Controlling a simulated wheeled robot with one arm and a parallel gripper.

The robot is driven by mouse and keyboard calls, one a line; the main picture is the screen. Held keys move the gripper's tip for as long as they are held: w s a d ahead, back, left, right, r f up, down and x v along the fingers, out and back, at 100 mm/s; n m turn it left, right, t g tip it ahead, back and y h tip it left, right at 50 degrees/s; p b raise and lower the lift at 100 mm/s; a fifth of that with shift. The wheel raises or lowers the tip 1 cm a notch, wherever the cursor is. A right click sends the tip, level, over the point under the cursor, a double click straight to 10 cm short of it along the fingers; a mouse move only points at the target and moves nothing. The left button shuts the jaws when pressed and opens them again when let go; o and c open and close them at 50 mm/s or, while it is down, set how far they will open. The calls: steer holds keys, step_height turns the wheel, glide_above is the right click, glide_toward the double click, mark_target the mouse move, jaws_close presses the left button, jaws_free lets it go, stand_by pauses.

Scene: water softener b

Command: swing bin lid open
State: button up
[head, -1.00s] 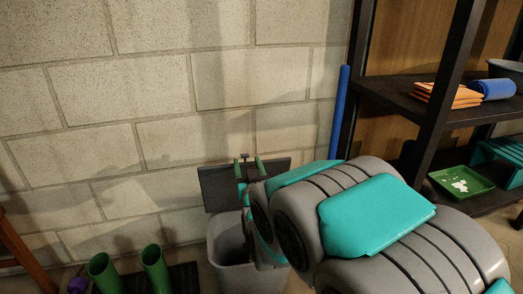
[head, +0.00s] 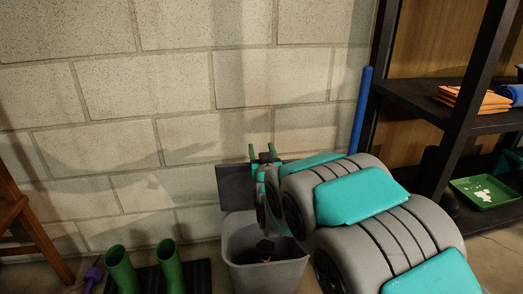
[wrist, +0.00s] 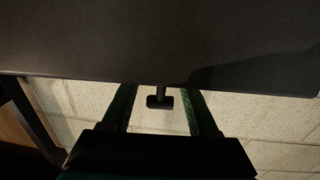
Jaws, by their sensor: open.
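The grey bin (head: 234,252) stands on the floor by the wall, its mouth open and its inside showing. Its dark flat lid (head: 236,187) is raised upright behind the bin mouth; its right part is hidden by my arm. In the wrist view the lid (wrist: 150,40) fills the top. A small dark T-shaped handle (wrist: 160,101) sticks out from the lid's edge. My gripper (head: 263,151) has green fingers at the lid's top edge. In the wrist view my gripper (wrist: 157,90) is open, with the handle between its fingers and gaps on both sides.
Green boots (head: 145,268) stand on a dark mat left of the bin, with a purple object (head: 94,274) beside them. A wooden leg (head: 35,225) is at far left. A blue pole (head: 361,110) and dark shelving (head: 420,100) stand at right. The block wall is close behind.

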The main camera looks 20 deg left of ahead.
jaws_close()
stand_by(0.3)
stand_by(1.1)
